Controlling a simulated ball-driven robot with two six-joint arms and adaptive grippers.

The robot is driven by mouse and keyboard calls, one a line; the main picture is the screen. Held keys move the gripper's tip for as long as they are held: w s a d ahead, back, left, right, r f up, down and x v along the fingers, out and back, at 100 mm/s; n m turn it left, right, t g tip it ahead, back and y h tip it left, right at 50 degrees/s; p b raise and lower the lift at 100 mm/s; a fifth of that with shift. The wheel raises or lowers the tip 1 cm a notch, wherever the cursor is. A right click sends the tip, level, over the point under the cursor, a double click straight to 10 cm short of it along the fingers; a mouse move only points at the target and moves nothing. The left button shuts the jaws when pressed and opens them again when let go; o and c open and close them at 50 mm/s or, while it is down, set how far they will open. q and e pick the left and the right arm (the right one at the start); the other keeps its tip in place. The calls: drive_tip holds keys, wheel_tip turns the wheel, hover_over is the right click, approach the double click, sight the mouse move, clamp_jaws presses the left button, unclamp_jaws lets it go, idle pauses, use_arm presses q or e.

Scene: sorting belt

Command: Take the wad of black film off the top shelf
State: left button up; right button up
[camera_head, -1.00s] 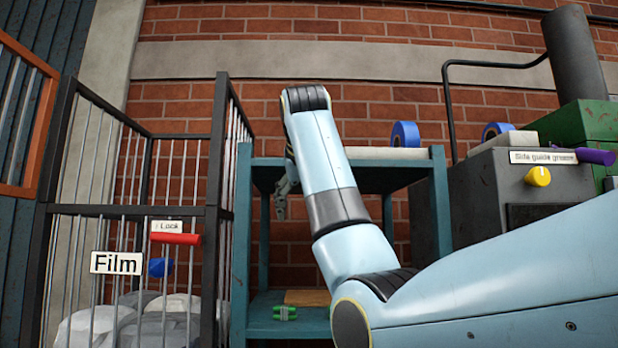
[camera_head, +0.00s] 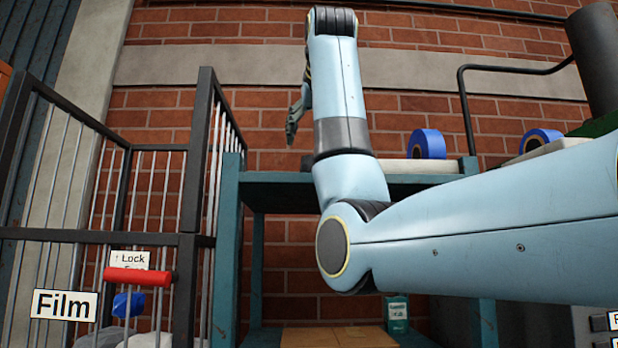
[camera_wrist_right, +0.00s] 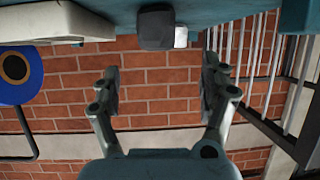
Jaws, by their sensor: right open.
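The shelf unit (camera_head: 228,250) is teal, and its top shelf lies behind my right arm. A dark, blocky lump, which looks like the black film wad (camera_wrist_right: 157,28), shows at the shelf in the right wrist view, at the top middle. My right gripper (camera_head: 298,112) hangs above the left part of the top shelf in the head view. In the wrist view its fingers (camera_wrist_right: 160,85) are spread with only brick wall between them, and the lump lies beyond, apart from them. My left gripper is out of view.
A barred cage with a Film sign (camera_head: 64,304) and a red handle (camera_head: 137,276) stands left of the shelf. A blue roll (camera_head: 427,144) sits on the top shelf's right side. A small white piece (camera_wrist_right: 181,37) shows beside the lump. A green box (camera_head: 397,313) stands lower down.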

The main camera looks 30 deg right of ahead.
drive_tip(key=p+x, duration=0.2)
drive_tip(key=x, duration=0.3)
drive_tip(key=shift+s+d+r, duration=0.1)
drive_tip(key=p+x, duration=0.3)
drive_tip(key=x, duration=0.1)
drive_tip(key=shift+d+f, duration=0.25)
drive_tip(key=shift+f, duration=0.1)
drive_tip(key=shift+w+d+f, duration=0.1)
drive_tip(key=shift+w+f, duration=0.05)
drive_tip(key=shift+w, duration=0.2)
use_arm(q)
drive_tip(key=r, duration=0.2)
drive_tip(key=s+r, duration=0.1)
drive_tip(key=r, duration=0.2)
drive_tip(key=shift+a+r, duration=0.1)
use_arm(e)
drive_tip(key=shift+f, duration=0.1)
drive_tip(key=shift+c, duration=0.6)
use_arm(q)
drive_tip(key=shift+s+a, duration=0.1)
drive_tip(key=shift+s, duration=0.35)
use_arm(e)
drive_tip(key=c, duration=0.8)
